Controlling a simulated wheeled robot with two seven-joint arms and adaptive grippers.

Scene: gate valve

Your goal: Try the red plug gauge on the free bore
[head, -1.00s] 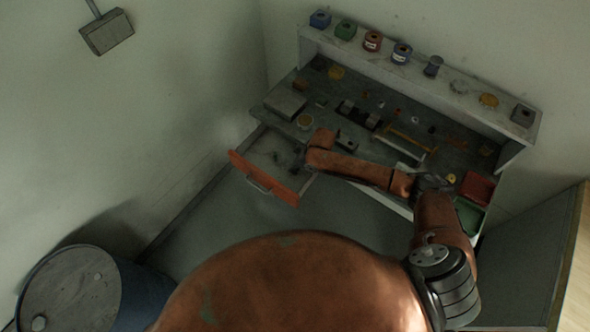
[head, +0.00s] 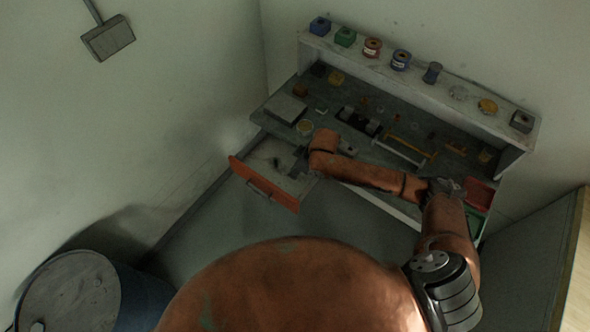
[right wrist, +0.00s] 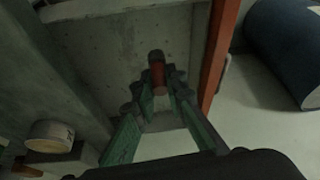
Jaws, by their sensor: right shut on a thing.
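My right gripper (right wrist: 158,100) is shut on the red plug gauge (right wrist: 157,76), a short red cylinder with a dark end, which points away from the wrist. In the head view my right gripper (head: 299,164) is small and dark, at the right side of the open drawer (head: 260,186); the gauge cannot be made out there. The right wrist view looks down past the gauge onto the drawer's grey floor (right wrist: 120,50). I cannot tell which opening is the free bore. My left gripper is not in view.
The grey workbench (head: 275,125) carries a flat grey block (head: 285,107), a dark twin block (head: 358,121) and small loose parts. Coloured blocks and spools line its shelf (head: 470,93). A red bin (head: 480,192) is at right. A blue drum (head: 75,290) stands front left.

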